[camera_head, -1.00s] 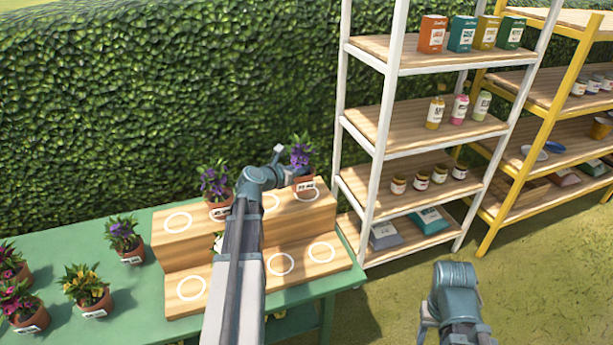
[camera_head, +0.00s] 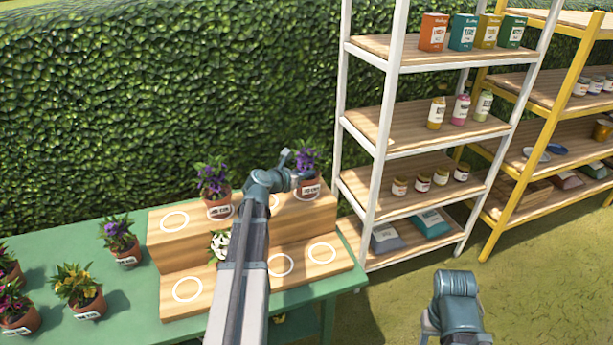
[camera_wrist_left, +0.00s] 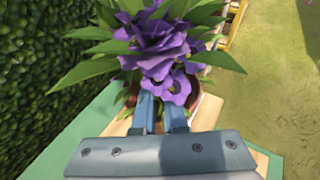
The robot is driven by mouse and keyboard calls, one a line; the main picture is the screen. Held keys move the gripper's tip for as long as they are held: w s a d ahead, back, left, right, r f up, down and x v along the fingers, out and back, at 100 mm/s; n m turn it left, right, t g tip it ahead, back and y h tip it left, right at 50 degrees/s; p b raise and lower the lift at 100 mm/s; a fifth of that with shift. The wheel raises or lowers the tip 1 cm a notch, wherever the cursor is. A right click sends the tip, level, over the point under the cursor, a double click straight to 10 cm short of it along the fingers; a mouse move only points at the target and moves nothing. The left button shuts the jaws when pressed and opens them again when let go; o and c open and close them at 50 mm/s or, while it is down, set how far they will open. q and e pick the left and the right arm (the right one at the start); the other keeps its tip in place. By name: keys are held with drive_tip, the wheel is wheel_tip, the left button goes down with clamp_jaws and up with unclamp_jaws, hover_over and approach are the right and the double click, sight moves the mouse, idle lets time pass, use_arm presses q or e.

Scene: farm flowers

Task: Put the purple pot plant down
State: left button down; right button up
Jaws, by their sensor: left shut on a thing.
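The purple pot plant (camera_head: 311,188) has purple flowers, green leaves and a terracotta pot with a white label. It is at the right end of the upper tier of the wooden stand (camera_head: 235,291), over a white ring there. I cannot tell whether the pot touches the wood. My left gripper (camera_head: 293,172) is shut on it from the left side. In the left wrist view, the fingers (camera_wrist_left: 160,112) meet the pot below the flowers (camera_wrist_left: 160,45), which hide much of the pot. My right arm (camera_head: 455,298) is at lower right, away from the stand; its fingers do not show clearly.
Another purple plant (camera_head: 218,208) stands on the upper tier, and a white-flowered plant (camera_head: 218,245) on the lower tier, partly behind my arm. Several potted plants stand on the green table (camera_head: 130,328) at left. A hedge (camera_head: 150,90) is behind; white shelves (camera_head: 400,145) stand at right.

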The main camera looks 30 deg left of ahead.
use_arm(q)
drive_tip(key=shift+f, duration=0.1)
drive_tip(key=c, duration=1)
unclamp_jaws()
drive_tip(key=p+v, duration=0.4)
drive_tip(key=v, duration=0.8)
drive_tip(key=shift+d, duration=0.1)
drive_tip(key=shift+d, duration=0.1)
